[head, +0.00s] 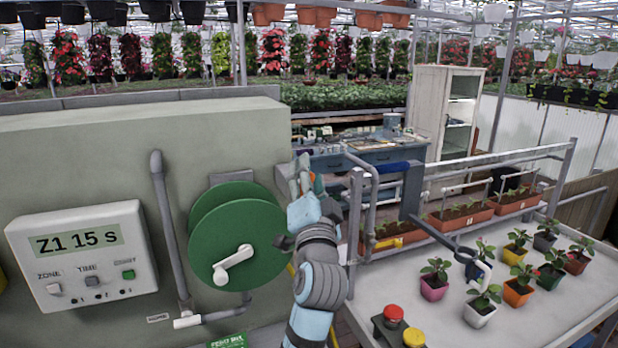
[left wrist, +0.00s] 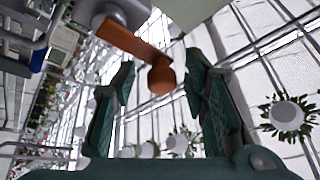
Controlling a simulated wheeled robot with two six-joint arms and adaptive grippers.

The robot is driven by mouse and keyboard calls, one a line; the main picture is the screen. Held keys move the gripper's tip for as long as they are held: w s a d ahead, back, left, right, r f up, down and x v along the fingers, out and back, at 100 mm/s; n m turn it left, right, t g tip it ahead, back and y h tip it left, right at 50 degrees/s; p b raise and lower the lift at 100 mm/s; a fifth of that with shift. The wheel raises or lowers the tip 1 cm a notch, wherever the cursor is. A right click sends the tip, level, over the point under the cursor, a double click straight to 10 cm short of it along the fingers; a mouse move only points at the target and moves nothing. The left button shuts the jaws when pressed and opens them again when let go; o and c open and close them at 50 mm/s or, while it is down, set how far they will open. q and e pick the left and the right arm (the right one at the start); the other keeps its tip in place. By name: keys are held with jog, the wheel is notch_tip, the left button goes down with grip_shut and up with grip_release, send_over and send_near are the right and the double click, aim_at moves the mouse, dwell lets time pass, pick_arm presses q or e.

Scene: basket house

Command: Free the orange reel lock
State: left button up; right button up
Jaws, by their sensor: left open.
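The orange reel lock shows in the left wrist view as a flat orange lever (left wrist: 132,42) ending in a round knob (left wrist: 162,79). Its other end meets a grey mount. My left gripper (left wrist: 160,95) is open, with one finger on each side of the knob; I cannot tell whether either touches it. In the head view my left gripper (head: 303,178) is just right of the green hose reel (head: 212,220), and only a small orange bit of the lock (head: 318,183) shows beside it. The reel has a white crank (head: 234,264). My right gripper is not in view.
A control box (head: 82,258) reading "Z1 15 s" is on the wall left of the reel. A grey pipe (head: 165,220) runs between them. At right, a bench (head: 400,285) holds several potted seedlings and red and yellow buttons (head: 393,315). A pipe frame (head: 355,220) stands close right of my arm.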

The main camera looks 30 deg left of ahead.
pick_arm(q)
jog(key=shift+r, duration=0.1)
notch_tip(320, 180, up, 10)
jog(key=shift+f, duration=0.1)
jog(key=shift+a, duration=0.1)
dwell(0.4)
